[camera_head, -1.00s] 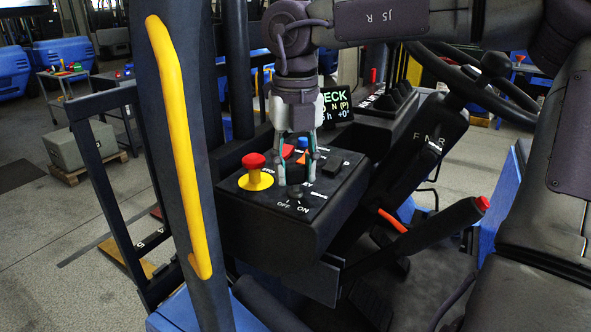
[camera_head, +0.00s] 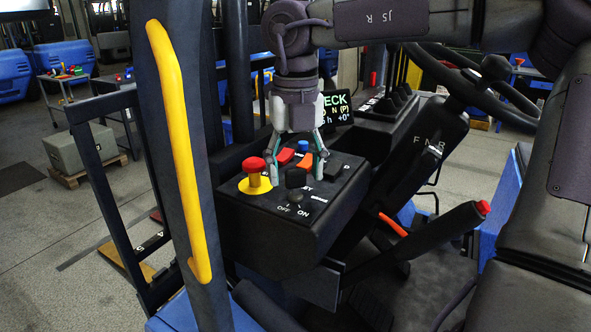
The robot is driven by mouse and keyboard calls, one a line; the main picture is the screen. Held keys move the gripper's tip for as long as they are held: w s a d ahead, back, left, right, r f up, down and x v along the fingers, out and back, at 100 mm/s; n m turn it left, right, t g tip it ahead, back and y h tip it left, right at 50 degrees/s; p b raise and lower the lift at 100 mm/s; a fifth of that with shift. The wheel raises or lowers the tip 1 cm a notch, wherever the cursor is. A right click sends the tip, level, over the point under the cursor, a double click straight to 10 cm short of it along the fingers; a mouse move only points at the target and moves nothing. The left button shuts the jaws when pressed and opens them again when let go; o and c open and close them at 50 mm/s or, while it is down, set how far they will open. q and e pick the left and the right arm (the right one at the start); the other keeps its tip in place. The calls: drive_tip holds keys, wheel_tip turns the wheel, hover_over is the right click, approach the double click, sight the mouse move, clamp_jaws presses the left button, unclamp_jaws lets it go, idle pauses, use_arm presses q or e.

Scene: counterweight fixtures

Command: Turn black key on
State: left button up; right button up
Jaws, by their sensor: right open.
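The black key (camera_head: 296,178) shows as a dark block on the black control panel (camera_head: 270,206), just behind a round dark switch base (camera_head: 297,196) with OFF and ON printed in front of it. I cannot clearly tell which way the key is turned. My right gripper (camera_head: 298,182) comes down from above with its two fingers spread wide, one on each side of the key. A gap shows between the fingers and the key. My left gripper is not in view.
A red mushroom button (camera_head: 254,164) on a yellow base stands left of the key. Red, orange and blue switches lie behind it, with a black switch (camera_head: 340,172) to the right. A yellow grab rail (camera_head: 183,150) rises at the left, and a red-tipped lever (camera_head: 450,228) stands at the right.

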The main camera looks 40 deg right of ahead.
sight(295, 170)
wheel_tip(295, 170, up, 12)
drive_tip(key=shift+f, duration=0.25)
drive_tip(key=shift+f, duration=0.1)
idle(0.5)
